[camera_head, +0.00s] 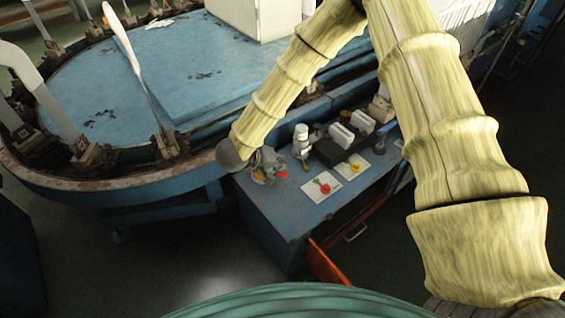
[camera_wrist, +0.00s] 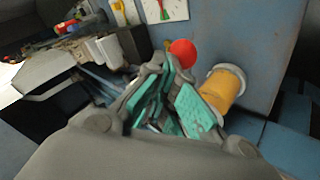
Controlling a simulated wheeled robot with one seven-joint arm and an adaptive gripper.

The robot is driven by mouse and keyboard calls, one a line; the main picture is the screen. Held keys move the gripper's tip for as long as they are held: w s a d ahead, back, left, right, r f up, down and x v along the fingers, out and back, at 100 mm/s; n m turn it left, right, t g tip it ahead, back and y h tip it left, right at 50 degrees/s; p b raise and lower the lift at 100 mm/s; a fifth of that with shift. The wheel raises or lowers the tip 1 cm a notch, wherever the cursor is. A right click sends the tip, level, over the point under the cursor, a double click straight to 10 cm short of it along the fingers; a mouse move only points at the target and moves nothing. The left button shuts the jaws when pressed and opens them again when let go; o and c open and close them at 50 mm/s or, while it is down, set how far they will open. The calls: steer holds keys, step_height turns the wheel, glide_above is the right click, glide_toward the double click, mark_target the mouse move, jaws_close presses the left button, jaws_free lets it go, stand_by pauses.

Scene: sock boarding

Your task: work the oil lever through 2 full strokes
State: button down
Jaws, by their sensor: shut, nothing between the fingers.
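The oil lever's likely end is a red ball knob (camera_wrist: 183,53), just beyond my gripper's (camera_wrist: 164,88) fingertips in the wrist view. A small red spot (camera_head: 282,173) beside my gripper (camera_head: 266,163) in the head view appears to be the same knob. A yellow-orange cylinder (camera_wrist: 222,90) with a pale collar is right of the fingers in the wrist view. My gripper is shut with nothing between its teal-padded fingers. Whether a finger touches the knob I cannot tell. The lever's shaft is hidden behind the fingers.
The blue cabinet top (camera_head: 298,208) carries a grey-white bottle (camera_head: 301,140), a black rack (camera_head: 338,148) with white blocks and two white cards with coloured markers. A round blue machine table (camera_head: 160,75) with upright forms stands left. An orange panel (camera_head: 325,264) juts below the cabinet.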

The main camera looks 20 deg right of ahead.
steer(key=shift+w+a+r+p, duration=0.1)
steer(key=shift+w+r+p, duration=0.1)
steer(key=shift+r+p, duration=1.1)
steer(key=shift+w+r+p, duration=0.15)
steer(key=shift+r+p, duration=1.1)
steer(key=shift+p, duration=0.05)
steer(key=r+p, duration=0.5)
steer(key=shift+w+a, duration=0.1)
steer(key=shift+w, duration=0.15)
steer(key=shift+f, duration=0.1)
